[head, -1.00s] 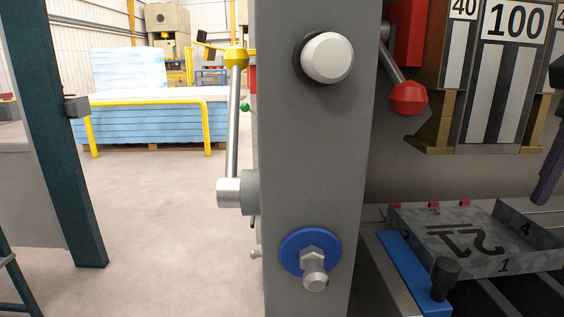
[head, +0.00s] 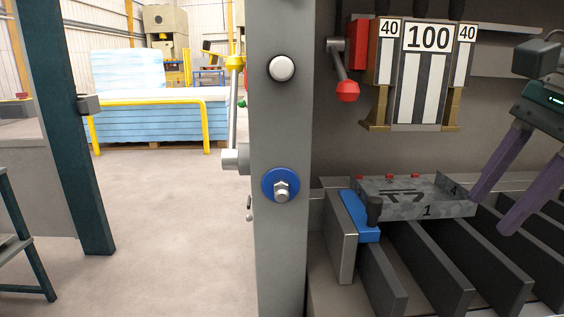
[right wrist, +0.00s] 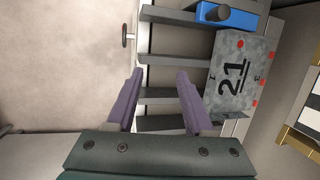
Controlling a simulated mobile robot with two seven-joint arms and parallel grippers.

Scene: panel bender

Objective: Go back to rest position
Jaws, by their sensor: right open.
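My right gripper (head: 503,180) comes in from the right in the head view, its two purple fingers spread apart and empty. In the right wrist view its fingers (right wrist: 158,100) are also wide apart with nothing between them. The grey metal tray-like sheet part (head: 405,206) marked 21 lies on the machine's bed, left of the fingers in the head view. It also shows in the right wrist view (right wrist: 226,104), right of the fingers. It appears apart from the gripper. My left gripper is in neither view.
A blue stop block (head: 361,222) with a black knob is at the part's left edge. Dark support bars (head: 435,255) run below. The grey machine column (head: 281,130) and the tool blocks marked 100 (head: 425,80) stand nearby. Open floor (head: 175,220) lies left.

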